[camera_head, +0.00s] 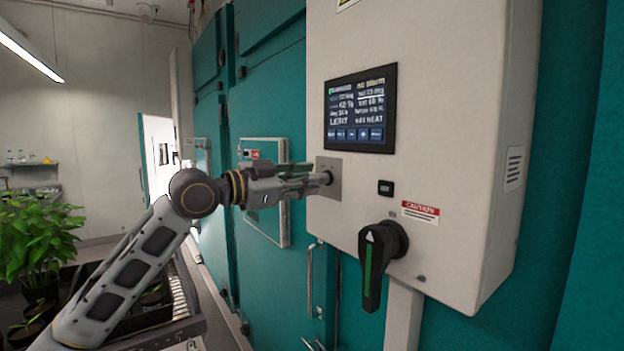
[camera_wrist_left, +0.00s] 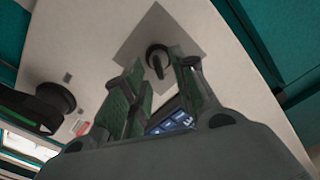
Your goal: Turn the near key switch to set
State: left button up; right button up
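The near key switch (camera_head: 327,177) is a small black knob on a square grey plate (camera_head: 335,191), left of and below the screen on the pale control box. In the left wrist view the switch (camera_wrist_left: 158,60) shows a dark round collar and a narrow black key part pointing toward my fingers. My left gripper (camera_head: 312,181) reaches it from the left. In the left wrist view my left gripper's fingers (camera_wrist_left: 157,82) are apart, with the key part just beyond and between the tips. I cannot tell whether they touch it. The switch's marked positions are not readable. My right gripper is not in view.
The control box (camera_head: 440,100) also carries a lit screen (camera_head: 360,110), a small black button (camera_head: 386,188), a caution label (camera_head: 420,212) and a large black-and-green rotary handle (camera_head: 378,260) below right of the switch. Teal chamber doors (camera_head: 270,100) stand behind. A leafy plant (camera_head: 38,240) is at left.

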pick_arm(q)
jog(key=v, duration=0.9)
jog(key=shift+s+a, duration=0.15)
jog(key=shift+a, duration=0.1)
